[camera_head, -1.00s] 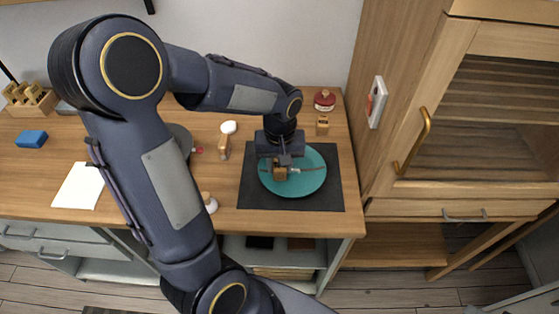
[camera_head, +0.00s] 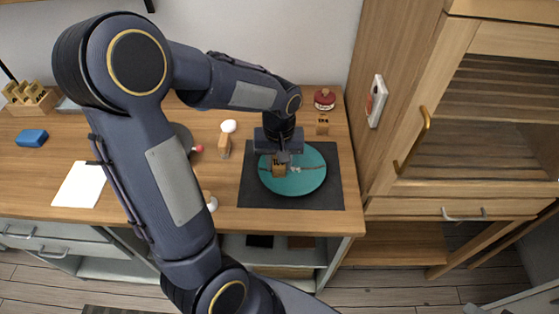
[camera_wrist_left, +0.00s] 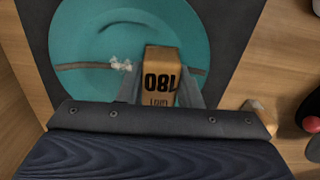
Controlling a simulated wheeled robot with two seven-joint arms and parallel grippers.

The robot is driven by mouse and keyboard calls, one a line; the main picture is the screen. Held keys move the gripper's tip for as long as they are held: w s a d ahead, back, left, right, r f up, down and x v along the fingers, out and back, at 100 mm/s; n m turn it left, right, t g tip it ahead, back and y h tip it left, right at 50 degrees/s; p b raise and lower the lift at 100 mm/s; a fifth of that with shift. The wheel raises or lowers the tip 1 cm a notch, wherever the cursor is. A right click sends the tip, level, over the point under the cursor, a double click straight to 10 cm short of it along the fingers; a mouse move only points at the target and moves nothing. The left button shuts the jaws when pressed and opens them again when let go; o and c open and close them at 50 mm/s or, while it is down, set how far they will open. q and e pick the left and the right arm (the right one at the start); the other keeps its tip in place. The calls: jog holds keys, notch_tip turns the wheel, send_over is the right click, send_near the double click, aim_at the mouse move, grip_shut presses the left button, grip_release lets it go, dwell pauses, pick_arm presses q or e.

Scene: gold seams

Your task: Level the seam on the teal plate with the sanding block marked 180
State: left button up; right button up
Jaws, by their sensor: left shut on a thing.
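The teal plate (camera_head: 309,180) lies on a dark mat (camera_head: 330,200) on the wooden worktop. A brownish seam (camera_head: 311,168) runs across it, and pale crumbs (camera_wrist_left: 120,64) lie on the seam in the left wrist view. My left gripper (camera_head: 281,160) is over the plate's left part, shut on the sanding block (camera_head: 279,170). The block's 180 mark shows upside down in the left wrist view (camera_wrist_left: 160,80). Whether its underside touches the plate I cannot tell. My right gripper is not in view.
Another small wooden block (camera_head: 323,125) and a red-lidded jar (camera_head: 324,99) stand behind the mat. A wooden-handled tool (camera_head: 224,145) lies left of the mat. A blue block (camera_head: 31,138), white paper (camera_head: 79,186) and wooden rack (camera_head: 30,100) are farther left. A cabinet (camera_head: 480,120) stands on the right.

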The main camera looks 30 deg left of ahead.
aim_at(305, 169)
pick_arm(q)
jog(key=shift+w, duration=0.2)
jog(key=shift+w+d, duration=0.2)
jog(key=shift+d, duration=0.55)
jog(key=shift+w+d+f, duration=0.15)
jog(key=shift+w+d, duration=0.15)
jog(key=shift+w, duration=0.3)
jog(key=shift+d, duration=0.9)
jog(key=shift+w+d, duration=0.2)
jog(key=shift+w, duration=0.65)
jog(key=shift+d, duration=0.75)
jog(key=shift+w+a, duration=0.25)
jog(key=shift+w, duration=0.05)
jog(key=shift+s+d, duration=0.1)
jog(key=shift+s, duration=0.05)
